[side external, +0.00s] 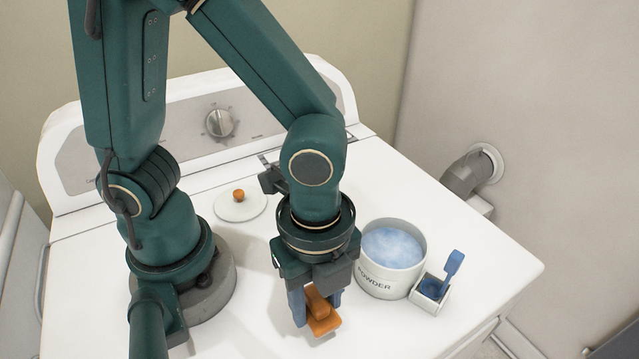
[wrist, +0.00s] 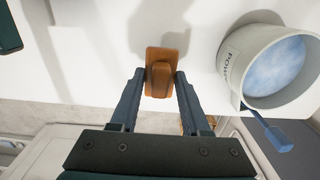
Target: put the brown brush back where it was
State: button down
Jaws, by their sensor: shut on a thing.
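The brown brush (side external: 320,314) is an orange-brown block with a raised grip along its back. My gripper (side external: 316,303) points down over the front part of the white washer top and is shut on the brush, with a finger on either side of the grip. In the wrist view the brush (wrist: 152,58) lies between the two fingertips (wrist: 159,78), its long side running away from the gripper. I cannot tell whether its underside touches the washer top.
A round powder tub (side external: 419,285) stands close right of my gripper. Beside it a small white holder (side external: 430,306) carries a blue scoop (side external: 453,264). A white lid with an orange knob (side external: 239,203) lies behind.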

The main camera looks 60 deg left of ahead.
aim_at(317, 315)
jog(key=shift+f, duration=1.6)
jog(key=shift+f, duration=0.15)
jog(key=shift+c, duration=1.9)
grip_release()
